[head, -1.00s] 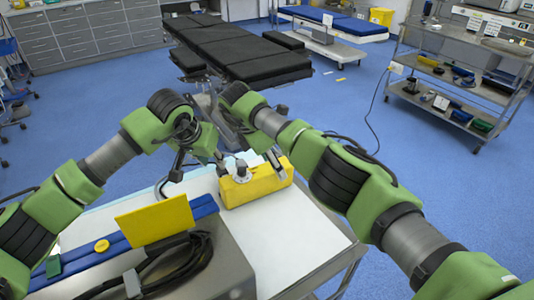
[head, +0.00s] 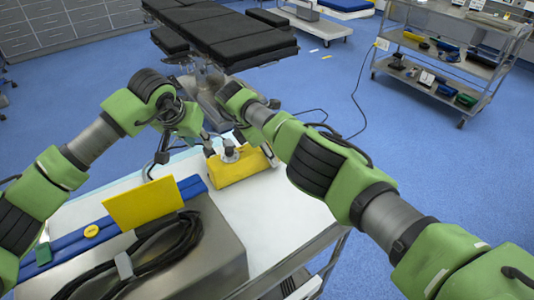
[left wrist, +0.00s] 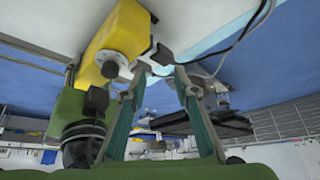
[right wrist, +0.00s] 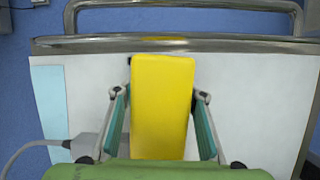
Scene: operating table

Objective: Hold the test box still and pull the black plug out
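The yellow test box (head: 240,167) lies on the white-topped table, with a pale round knob (left wrist: 115,66) on one face. In the left wrist view a dark piece that looks like the black plug (left wrist: 162,55) stands off the box beside the knob. My left gripper (left wrist: 161,76) is open, its fingertips on either side of this piece with gaps. My right gripper (right wrist: 161,97) straddles the box, both pads against its long sides, and looks shut on it. In the head view the right arm partly hides the box's right end, and the plug is hard to make out.
A grey metal case (head: 190,255) with a yellow plate (head: 143,204) and coiled black cable stands at the front left. A grey connector (right wrist: 86,146) with a cable lies beside the box. The white tabletop (head: 290,205) right of the box is clear.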

